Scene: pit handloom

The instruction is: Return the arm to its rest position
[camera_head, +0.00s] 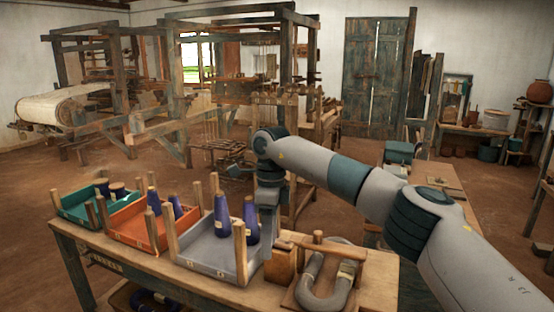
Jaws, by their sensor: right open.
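My right arm comes in from the right and bends down at the wrist. My right gripper (268,228) points down beside the right edge of the grey tray (208,268), above the bench. It is open, and I see nothing held in it; its fingertips are small and partly hidden. Two purple cones (222,216) stand in the grey tray. The orange tray (136,242) beside it also holds purple cones (153,201). The teal tray (76,214) at the left holds dark cones (102,188). My left gripper is not in view.
The trays stand in a row on a wooden bench (372,291) with upright corner posts. A wooden block (280,266) and a grey U-shaped piece (324,294) sit close to the gripper. Wooden loom frames (177,90) stand behind. Open floor lies between.

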